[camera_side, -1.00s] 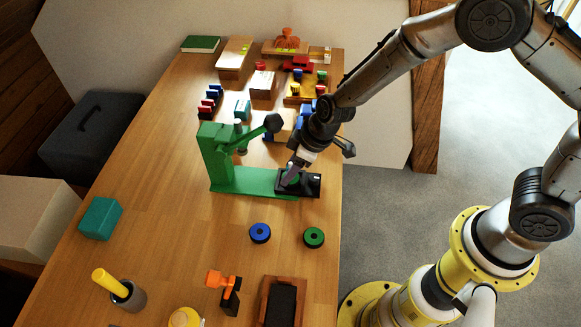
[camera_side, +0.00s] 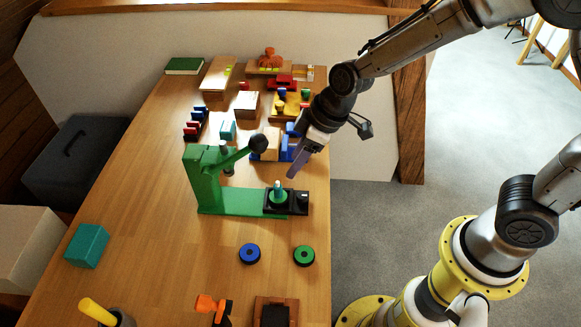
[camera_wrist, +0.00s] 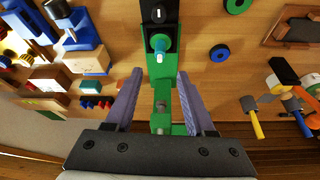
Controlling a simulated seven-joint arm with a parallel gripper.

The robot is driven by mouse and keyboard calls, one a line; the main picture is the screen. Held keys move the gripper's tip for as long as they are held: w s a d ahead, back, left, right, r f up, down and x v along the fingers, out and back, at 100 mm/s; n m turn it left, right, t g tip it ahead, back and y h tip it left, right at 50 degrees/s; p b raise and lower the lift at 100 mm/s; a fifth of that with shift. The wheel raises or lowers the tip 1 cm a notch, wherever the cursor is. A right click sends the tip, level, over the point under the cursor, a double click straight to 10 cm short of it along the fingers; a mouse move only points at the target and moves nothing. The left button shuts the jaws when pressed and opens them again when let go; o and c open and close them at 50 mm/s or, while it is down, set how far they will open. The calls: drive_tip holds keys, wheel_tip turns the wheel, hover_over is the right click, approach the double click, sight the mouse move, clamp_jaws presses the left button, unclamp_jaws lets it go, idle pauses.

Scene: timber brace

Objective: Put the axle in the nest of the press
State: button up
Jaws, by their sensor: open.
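The green press (camera_side: 207,180) stands on the bench with its black nest block (camera_side: 298,201) at the right end of its base. The axle (camera_side: 277,190), a teal pin with a pale tip, stands upright on a green round at the nest. In the wrist view the axle (camera_wrist: 158,45) shows beyond my fingertips, apart from them. My gripper (camera_side: 292,173) is above and a little right of the axle, tilted, open and empty. Its two purple fingers (camera_wrist: 160,72) are spread in the wrist view. The axle's lower end is hidden.
The press lever with its black ball (camera_side: 259,143) rises left of my gripper. A blue ring (camera_side: 250,253) and a green ring (camera_side: 304,255) lie in front of the press. Blue and wooden blocks (camera_side: 270,142) stand behind. A teal block (camera_side: 87,246) is at left.

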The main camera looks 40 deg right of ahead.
drive_tip(key=s+d+r+m, duration=0.2)
drive_tip(key=s+d+r, duration=0.3)
drive_tip(key=r, duration=0.4)
drive_tip(key=s+d+r+m+t+h, duration=0.1)
drive_tip(key=s+d+r+m, duration=0.1)
drive_tip(key=s+d, duration=0.3)
drive_tip(key=s+d+r+m+t+h, duration=0.1)
drive_tip(key=s+d+r+m, duration=0.2)
drive_tip(key=s, duration=0.9)
drive_tip(key=shift+d+r+m+h, duration=0.3)
drive_tip(key=shift+d+r, duration=0.3)
drive_tip(key=shift+d, duration=0.4)
